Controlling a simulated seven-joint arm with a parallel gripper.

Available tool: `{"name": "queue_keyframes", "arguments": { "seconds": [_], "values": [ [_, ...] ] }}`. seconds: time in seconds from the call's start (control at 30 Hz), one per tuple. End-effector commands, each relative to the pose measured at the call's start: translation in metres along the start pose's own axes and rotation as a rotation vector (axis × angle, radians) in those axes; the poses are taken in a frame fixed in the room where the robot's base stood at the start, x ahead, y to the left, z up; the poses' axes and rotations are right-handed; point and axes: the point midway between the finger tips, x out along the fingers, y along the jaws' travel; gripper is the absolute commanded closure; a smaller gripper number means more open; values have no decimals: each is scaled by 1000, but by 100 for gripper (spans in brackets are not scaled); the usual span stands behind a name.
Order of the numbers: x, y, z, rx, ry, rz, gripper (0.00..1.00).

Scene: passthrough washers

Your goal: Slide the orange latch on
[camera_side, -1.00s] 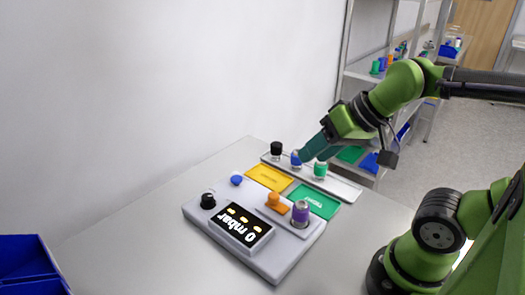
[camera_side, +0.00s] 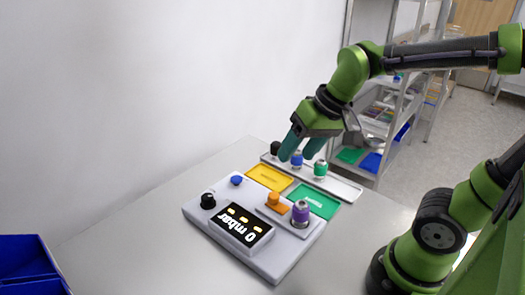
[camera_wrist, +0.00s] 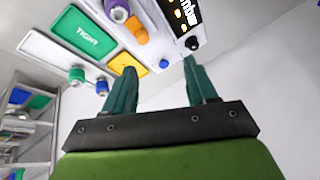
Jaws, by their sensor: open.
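The orange latch (camera_side: 277,202) sits on the grey device (camera_side: 270,262), between the blue knob (camera_side: 236,180) and a purple-and-silver cylinder (camera_side: 300,213). It also shows in the wrist view (camera_wrist: 136,31), near the top, beyond my fingers. My gripper (camera_side: 296,152) is open, its teal fingers spread with nothing held. In the side view it appears above the rear rack, behind the latch and apart from it. In the wrist view (camera_wrist: 160,68) the space between the fingers is empty.
A white rack (camera_side: 343,187) holds black, blue and green-topped cylinders close below my fingers in the side view. A yellow tray (camera_side: 269,177) and a green tray (camera_side: 315,201) lie between rack and device. A black knob (camera_side: 208,201) and display (camera_side: 243,226) rise from the device. Blue bins (camera_side: 25,262) stand front left.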

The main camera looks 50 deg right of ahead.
Motion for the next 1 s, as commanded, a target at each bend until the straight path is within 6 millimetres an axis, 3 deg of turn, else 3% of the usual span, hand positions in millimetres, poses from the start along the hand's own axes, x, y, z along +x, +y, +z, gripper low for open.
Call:
{"name": "queue_keyframes", "arguments": {
  "seconds": [0.23, 0.33, 0.43, 0.53, 0.67, 1.0],
  "values": [
    [33, -8, -50, 176, -210, 205, 43],
    [39, -10, -64, 264, -248, 281, 43],
    [32, -10, -74, 349, -252, 329, 43],
    [28, -9, -70, 398, -260, 349, 43],
    [38, -5, -65, 408, -264, 352, 43],
    [102, 14, -43, 405, -266, 352, 43]
  ]
}}
